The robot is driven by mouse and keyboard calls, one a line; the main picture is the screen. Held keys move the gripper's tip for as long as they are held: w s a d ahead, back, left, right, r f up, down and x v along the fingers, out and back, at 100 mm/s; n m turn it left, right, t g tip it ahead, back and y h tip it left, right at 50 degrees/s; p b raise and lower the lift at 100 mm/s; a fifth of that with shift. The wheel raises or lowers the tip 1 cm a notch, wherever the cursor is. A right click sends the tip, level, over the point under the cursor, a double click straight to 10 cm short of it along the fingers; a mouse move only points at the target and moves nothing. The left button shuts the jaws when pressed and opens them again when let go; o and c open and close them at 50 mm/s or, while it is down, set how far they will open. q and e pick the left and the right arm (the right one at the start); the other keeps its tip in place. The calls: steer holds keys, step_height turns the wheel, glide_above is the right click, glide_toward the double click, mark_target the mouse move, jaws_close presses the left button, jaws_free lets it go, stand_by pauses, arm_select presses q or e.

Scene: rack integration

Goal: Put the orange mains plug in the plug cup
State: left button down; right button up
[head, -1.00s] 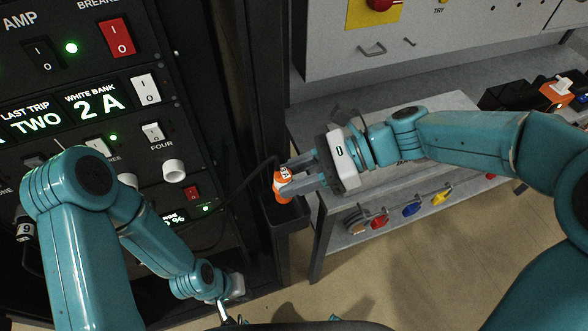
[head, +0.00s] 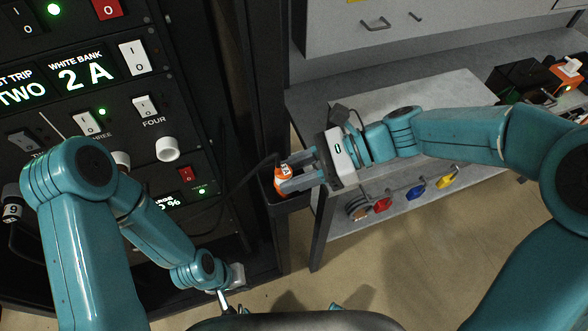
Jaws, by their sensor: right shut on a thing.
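The orange mains plug (head: 281,186) is between the fingers of my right gripper (head: 284,179), which is shut on it. A dark cable runs from near the plug toward the rack. The plug cup (head: 297,204), a dark open box on the rack's right edge, is directly under the plug and fingertips in the head view. The plug overlaps the left part of its mouth; I cannot tell whether it is above the rim or partly inside. My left gripper (head: 226,300) is low at the bottom centre, mostly hidden, and its jaws are unclear.
The black rack with switches, green lights and white knobs (head: 168,148) fills the left.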

steer(key=o, duration=1.2)
steer(key=shift+w, duration=0.15)
steer(key=shift+c, duration=0.2)
steer(key=shift+w+d+r, duration=0.1)
steer(key=shift+d+r, duration=0.05)
steer(key=shift+d, duration=0.25)
steer(key=v, duration=1.5)
steer(key=shift+d+b, duration=0.25)
steer(key=shift+b, duration=0.2)
